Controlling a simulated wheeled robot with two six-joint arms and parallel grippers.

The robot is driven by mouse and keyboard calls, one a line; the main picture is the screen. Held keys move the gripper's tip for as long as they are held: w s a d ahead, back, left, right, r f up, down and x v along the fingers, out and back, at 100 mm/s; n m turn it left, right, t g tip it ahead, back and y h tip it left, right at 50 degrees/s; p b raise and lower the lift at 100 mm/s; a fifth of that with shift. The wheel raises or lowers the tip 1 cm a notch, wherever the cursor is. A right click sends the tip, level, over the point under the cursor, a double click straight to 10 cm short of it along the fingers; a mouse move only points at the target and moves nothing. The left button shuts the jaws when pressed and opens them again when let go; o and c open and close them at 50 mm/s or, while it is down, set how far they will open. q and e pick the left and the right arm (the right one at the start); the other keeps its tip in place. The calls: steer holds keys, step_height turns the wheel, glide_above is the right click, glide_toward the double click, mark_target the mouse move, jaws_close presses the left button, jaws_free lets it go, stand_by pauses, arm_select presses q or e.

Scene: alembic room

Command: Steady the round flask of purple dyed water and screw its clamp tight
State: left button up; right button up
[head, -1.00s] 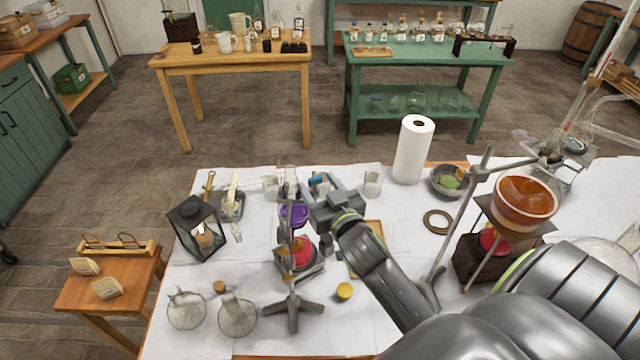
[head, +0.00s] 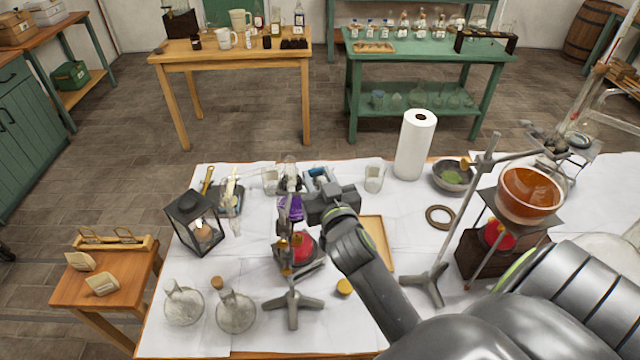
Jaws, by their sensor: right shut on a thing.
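The round flask of purple dyed water (head: 290,210) hangs upright on a metal stand (head: 293,308) with a tripod foot, in the middle left of the white-covered table. A red burner or heater (head: 302,246) is below it. My right gripper (head: 304,194) reaches in from the right and is shut at the flask's neck, just above the purple water. The gripper and the stand's rod hide part of the neck and the clamp, so I cannot make out the clamp's screw. My left gripper is out of view.
A black lantern (head: 196,226) stands left of the stand. Two clear flasks (head: 236,312) are at the front left. A paper towel roll (head: 415,145) stands behind, and a second stand with an orange-filled bowl (head: 530,196) is at right. A yellow cap (head: 344,287) lies near the tripod.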

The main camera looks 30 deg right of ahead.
stand_by(0.3)
steer(key=o, duration=1)
